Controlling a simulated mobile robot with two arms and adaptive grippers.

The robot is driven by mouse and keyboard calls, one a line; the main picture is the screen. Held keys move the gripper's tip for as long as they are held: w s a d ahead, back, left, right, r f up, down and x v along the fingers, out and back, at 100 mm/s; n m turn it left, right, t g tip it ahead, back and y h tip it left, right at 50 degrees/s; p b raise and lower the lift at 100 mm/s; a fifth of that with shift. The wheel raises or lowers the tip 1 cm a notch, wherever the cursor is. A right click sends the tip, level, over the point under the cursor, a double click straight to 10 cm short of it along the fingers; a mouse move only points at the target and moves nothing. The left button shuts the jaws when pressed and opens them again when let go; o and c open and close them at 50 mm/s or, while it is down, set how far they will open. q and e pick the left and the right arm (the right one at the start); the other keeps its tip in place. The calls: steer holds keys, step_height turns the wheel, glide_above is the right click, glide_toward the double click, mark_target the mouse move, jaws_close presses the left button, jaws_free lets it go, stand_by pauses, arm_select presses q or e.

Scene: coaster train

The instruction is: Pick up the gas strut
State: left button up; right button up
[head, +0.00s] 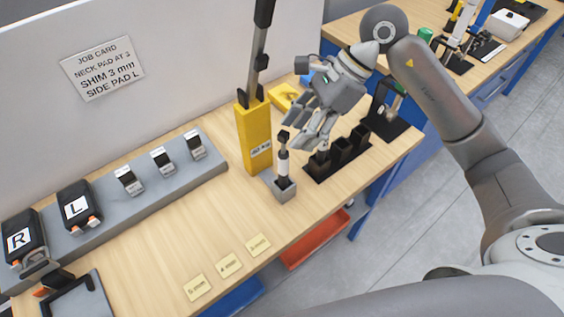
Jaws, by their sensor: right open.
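A slim upright strut (283,160), white in the middle with dark ends, stands in a small grey block (285,191) near the table's front edge. It looks like the gas strut. My right gripper (308,135) is open and empty, its fingers pointing down and left, just right of the strut's top. I cannot tell whether a finger touches it. My left gripper is out of view.
A yellow stand (253,136) with a tall dark post is close behind the strut. A row of black holders (340,151) sits to the right. A grey rack (145,192) with pads is at left. Labelled cards (229,265) lie in front; the wood between is clear.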

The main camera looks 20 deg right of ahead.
mark_target(283, 152)
steer(key=p+x, duration=0.3)
steer(key=x, duration=0.3)
steer(key=shift+s, duration=0.1)
steer(key=shift+a+f, duration=0.2)
steer(key=shift+f, duration=0.15)
steer(key=shift+a+f, duration=0.1)
steer(key=shift+f, duration=0.05)
steer(key=shift+c, duration=1)
steer(key=c, duration=0.7)
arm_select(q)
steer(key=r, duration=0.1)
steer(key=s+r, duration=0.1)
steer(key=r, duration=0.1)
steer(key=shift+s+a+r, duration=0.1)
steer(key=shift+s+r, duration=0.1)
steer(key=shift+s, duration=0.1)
arm_select(e)
jaws_close()
